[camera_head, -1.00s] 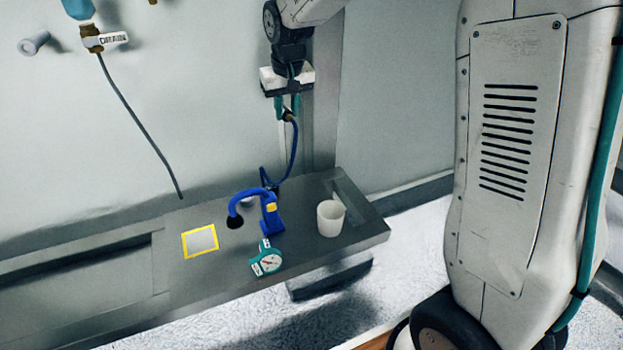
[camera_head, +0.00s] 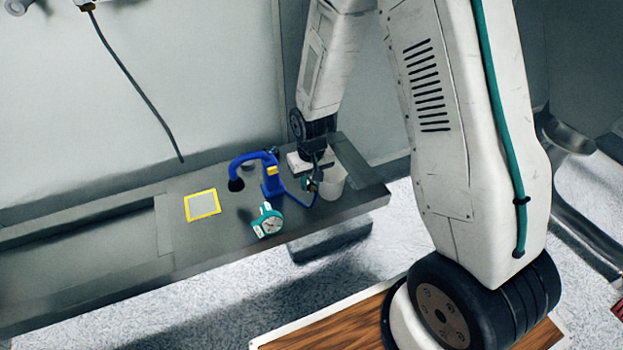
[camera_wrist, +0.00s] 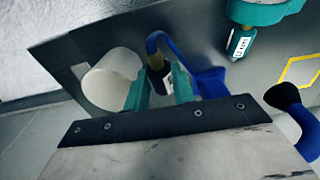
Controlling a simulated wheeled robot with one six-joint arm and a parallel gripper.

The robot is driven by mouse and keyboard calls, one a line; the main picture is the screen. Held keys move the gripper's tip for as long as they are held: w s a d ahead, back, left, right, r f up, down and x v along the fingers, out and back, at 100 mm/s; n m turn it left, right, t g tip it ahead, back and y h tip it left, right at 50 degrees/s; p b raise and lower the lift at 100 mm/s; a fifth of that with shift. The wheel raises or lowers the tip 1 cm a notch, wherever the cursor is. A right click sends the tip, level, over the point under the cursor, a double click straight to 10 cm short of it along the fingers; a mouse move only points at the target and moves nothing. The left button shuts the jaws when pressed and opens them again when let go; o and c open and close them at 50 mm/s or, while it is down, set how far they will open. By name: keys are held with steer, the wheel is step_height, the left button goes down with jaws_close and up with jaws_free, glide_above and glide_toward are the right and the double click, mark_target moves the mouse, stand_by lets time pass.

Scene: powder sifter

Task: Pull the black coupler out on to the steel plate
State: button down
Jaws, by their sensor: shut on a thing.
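My gripper (camera_head: 314,178) is low over the right part of the grey shelf (camera_head: 222,240), close to the white cup (camera_head: 336,182). In the wrist view its teal fingers (camera_wrist: 160,92) are shut on the black coupler (camera_wrist: 157,80), which has a brass-coloured piece and a blue hose (camera_wrist: 160,42) at its end. The coupler is beside the cup (camera_wrist: 110,80) in that view; whether it touches the shelf cannot be told. The hose runs to the blue stand (camera_head: 272,184). A grey plate with a yellow border (camera_head: 202,205) lies left of the stand.
A blue curved arm with a black end (camera_head: 236,184) reaches left from the stand. Bare shelf lies left of the yellow border. A thin dark hose (camera_head: 130,75) hangs at the wall.

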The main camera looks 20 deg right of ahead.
steer(key=shift+w+f, duration=0.75)
steer(key=shift+f, duration=0.2)
steer(key=shift+w+f, duration=0.75)
steer(key=shift+f, duration=1.15)
steer(key=c, duration=1.1)
jaws_free()
step_height(320, 180, up, 8)
steer(key=shift+s+f, duration=0.1)
steer(key=shift+s, duration=0.05)
